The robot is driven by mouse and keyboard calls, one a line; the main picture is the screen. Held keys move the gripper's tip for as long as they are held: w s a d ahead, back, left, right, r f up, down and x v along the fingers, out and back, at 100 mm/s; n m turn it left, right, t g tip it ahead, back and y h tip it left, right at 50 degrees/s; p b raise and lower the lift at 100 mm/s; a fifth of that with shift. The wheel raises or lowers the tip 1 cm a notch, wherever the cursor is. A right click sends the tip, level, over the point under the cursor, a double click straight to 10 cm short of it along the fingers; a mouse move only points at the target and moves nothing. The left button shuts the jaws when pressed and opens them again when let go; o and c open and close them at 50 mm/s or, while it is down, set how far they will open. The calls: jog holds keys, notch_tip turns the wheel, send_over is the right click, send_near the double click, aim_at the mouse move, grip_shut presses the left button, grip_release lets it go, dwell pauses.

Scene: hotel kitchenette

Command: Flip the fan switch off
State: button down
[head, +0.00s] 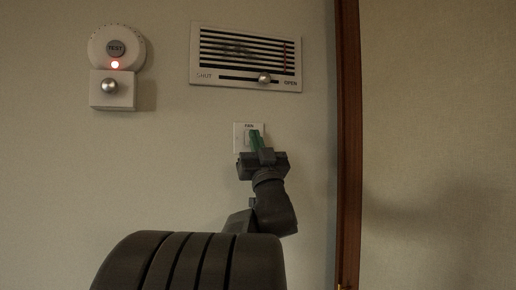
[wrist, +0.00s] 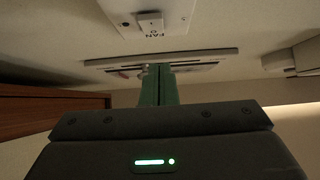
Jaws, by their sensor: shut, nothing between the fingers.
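The fan switch is a small pale wall plate (head: 238,140) labelled FAN, low under the vent in the head view. In the wrist view the plate (wrist: 180,12) is at the top edge, partly cut off and upside down, with a raised switch piece (wrist: 150,23) beside the lettering. I cannot tell which way the switch is set. My gripper (head: 254,132) has green fingers pressed together and empty, in front of the plate's right part and hiding some of it in the head view. In the wrist view the fingertips (wrist: 157,67) appear over the vent, visibly apart from the switch piece.
A vent (head: 246,56) with a SHUT–OPEN slider knob (head: 264,78) is above the switch. A round TEST alarm (head: 116,48) with a lit red light and a box with a silver knob (head: 109,86) are upper left. A brown door frame (head: 348,140) stands close on the right.

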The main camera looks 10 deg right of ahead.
jog(key=s+d+f+b, duration=0.1)
jog(key=s+f+b, duration=0.2)
jog(key=s+f, duration=0.3)
jog(key=shift+s+d+b, duration=0.35)
jog(key=shift+s, duration=0.9)
jog(key=shift+w, duration=0.1)
